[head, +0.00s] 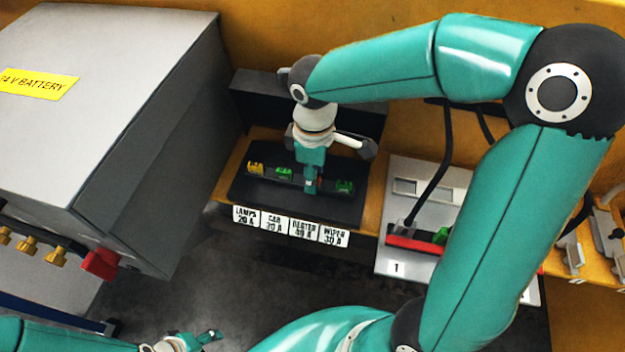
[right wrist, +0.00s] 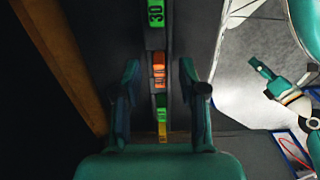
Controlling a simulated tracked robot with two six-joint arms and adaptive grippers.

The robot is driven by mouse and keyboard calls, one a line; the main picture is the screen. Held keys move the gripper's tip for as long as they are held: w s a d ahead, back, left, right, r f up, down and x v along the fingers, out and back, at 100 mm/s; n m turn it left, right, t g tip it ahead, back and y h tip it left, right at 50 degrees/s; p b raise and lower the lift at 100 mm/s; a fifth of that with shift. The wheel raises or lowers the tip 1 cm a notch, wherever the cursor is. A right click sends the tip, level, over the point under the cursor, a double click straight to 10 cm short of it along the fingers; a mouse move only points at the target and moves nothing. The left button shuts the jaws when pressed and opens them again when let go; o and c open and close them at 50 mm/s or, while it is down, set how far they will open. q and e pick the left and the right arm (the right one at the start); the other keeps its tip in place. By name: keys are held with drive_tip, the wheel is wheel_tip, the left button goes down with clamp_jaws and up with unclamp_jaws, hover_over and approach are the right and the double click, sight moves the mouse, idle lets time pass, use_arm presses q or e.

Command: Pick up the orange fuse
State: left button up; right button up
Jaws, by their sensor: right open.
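In the right wrist view the orange fuse (right wrist: 159,76) sits in a dark holder, in a row with green and yellow fuses. My right gripper (right wrist: 158,72) is open, with one finger on each side of the row around the orange fuse; I see gaps between the fingers and the fuse. In the head view my right gripper (head: 311,184) points down over the fuse block (head: 262,190) and hides the orange fuse. My left gripper (head: 200,340) is at the bottom edge of the head view; its opening is unclear.
A yellow fuse (head: 255,169) and green fuses (head: 284,174) (head: 345,186) flank the gripper. White labels (head: 290,225) line the block's front. A grey battery box (head: 120,110) stands left. A white panel with a red bar (head: 410,243) lies right.

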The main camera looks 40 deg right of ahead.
drive_tip(key=shift+f, duration=0.15)
clamp_jaws()
idle(0.4)
